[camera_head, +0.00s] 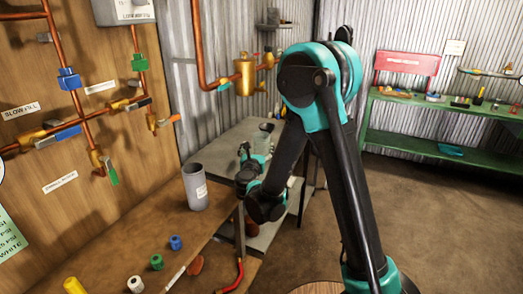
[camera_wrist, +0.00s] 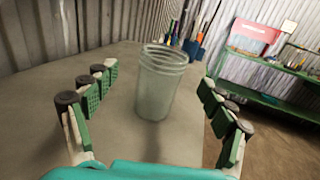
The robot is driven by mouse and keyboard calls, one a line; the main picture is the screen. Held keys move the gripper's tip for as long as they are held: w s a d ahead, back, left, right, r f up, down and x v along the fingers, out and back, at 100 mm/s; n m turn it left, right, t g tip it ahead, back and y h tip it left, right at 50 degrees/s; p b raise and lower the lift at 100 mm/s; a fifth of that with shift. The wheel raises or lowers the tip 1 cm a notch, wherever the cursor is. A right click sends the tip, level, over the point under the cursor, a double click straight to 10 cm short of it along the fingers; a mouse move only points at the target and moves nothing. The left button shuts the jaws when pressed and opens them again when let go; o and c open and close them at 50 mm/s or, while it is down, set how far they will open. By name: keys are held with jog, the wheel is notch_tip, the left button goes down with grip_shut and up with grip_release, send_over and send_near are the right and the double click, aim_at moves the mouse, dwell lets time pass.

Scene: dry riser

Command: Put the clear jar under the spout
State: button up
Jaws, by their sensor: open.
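The clear jar (camera_wrist: 160,90) stands upright on a grey table, between the spread fingers of my gripper (camera_wrist: 158,78) in the wrist view. The fingers are on either side with gaps, and neither visibly touches it. In the head view the jar (camera_head: 265,131) shows small behind my gripper (camera_head: 254,152), partly hidden by it. Brass fittings on copper pipe are in the head view: one low on the wooden panel (camera_head: 153,122) and a brass body (camera_head: 244,76) above the grey table. I cannot tell which one is the spout.
A grey cylinder (camera_head: 195,187) stands on the brown bench, with small coloured fittings (camera_head: 156,261) nearby. A red-handled tool (camera_head: 232,278) lies near the bench edge. In the wrist view, a holder of pens or tools (camera_wrist: 193,46) is behind the jar. A green shelf (camera_head: 440,104) is at right.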

aim_at(263, 134)
jog(key=shift+w+d, duration=0.2)
jog(key=shift+w, duration=1.65)
jog(key=shift+w+d, duration=0.15)
jog(key=shift+w, duration=1.7)
jog(key=c, duration=1.9)
jog(key=shift+r, duration=0.1)
